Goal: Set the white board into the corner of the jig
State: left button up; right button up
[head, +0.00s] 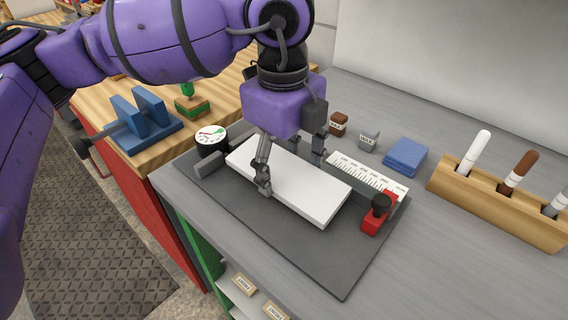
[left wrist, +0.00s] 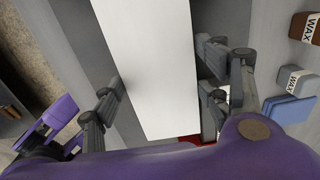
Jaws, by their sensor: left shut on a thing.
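The white board (head: 310,193) lies level over the dark grey jig plate (head: 300,255); I cannot tell whether it touches the plate. My left gripper (head: 292,166) is shut on the board from above, one finger at its front long edge and the other at its back edge. The left wrist view shows the board (left wrist: 150,50) between the fingers (left wrist: 160,85). The jig's long back fence (head: 345,180) runs behind the board, partly hidden by the gripper. A short grey stop (head: 208,164) is near the board's left end. My right gripper is not in view.
A red clamp (head: 379,213) stands at the jig's right, near the board's right end. A round dial (head: 211,140) is at the back left. Wax blocks (head: 338,123), blue cloths (head: 405,156) and a wooden marker rack (head: 490,208) stand behind and right. The plate's front is clear.

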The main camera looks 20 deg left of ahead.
pick_arm(q)
jog(key=shift+s+f+g, duration=0.25)
jog(key=shift+f+g, duration=0.05)
jog(key=shift+f, duration=0.65)
jog(key=c, duration=0.3)
jog(key=shift+s+a, duration=0.1)
jog(key=shift+a, duration=0.05)
jog(key=shift+c, duration=0.3)
jog(key=shift+o, duration=0.3)
jog(key=shift+w+r, duration=0.1)
jog(key=shift+w, duration=0.4)
jog(key=shift+w+a, duration=0.1)
jog(key=shift+a, duration=0.1)
jog(key=shift+c, duration=0.3)
jog(key=shift+w+a, duration=0.1)
jog(key=shift+c, duration=0.7)
jog(key=shift+r, duration=0.1)
jog(key=shift+c, duration=0.2)
jog(key=shift+w+d, duration=0.15)
jog(key=shift+d, duration=0.1)
jog(key=shift+a+r+p, duration=0.1)
jog(key=shift+p, duration=0.35)
